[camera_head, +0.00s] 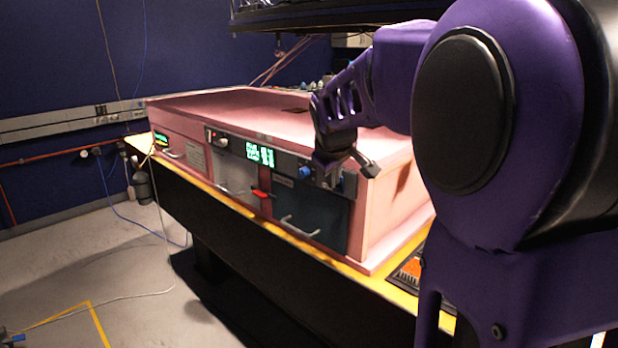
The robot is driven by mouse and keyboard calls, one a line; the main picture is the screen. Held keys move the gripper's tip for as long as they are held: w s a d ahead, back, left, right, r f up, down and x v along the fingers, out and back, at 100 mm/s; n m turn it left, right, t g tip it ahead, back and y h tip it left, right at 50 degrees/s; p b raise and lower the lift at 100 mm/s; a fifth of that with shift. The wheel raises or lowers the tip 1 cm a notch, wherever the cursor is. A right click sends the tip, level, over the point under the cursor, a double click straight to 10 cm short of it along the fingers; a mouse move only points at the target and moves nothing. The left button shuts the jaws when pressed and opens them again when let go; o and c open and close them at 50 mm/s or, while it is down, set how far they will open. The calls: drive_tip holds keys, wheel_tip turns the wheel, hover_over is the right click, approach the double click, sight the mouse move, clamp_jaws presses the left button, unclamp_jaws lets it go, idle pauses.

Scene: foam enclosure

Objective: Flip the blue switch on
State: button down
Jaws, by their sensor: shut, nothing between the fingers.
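A pink foam enclosure (385,185) stands on a long table, with a row of controls along its front top edge. A small blue switch (305,172) shows on the dark control strip near the enclosure's right end; it is too small to tell which way it is set. My gripper (338,160) is at the right end of this strip, just right of the blue switch. It is shut with nothing held. It hides part of the panel behind it, and I cannot tell whether it touches the panel.
A green lit display (260,154) and a red part (260,193) sit left of the switch. Dark and light drawer fronts with a handle (300,228) lie below. The table's yellow edge (255,218) runs along the front. Open floor (130,270) lies at the left.

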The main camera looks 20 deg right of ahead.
drive_tip(key=shift+d+r, duration=0.1)
idle(0.3)
drive_tip(key=shift+w+d+r, duration=0.1)
drive_tip(key=shift+w+d, duration=0.1)
drive_tip(key=shift+d, duration=0.05)
drive_tip(key=shift+r+p, duration=0.1)
drive_tip(key=shift+p, duration=0.2)
drive_tip(key=shift+r+p, duration=0.55)
drive_tip(key=shift+r, duration=0.15)
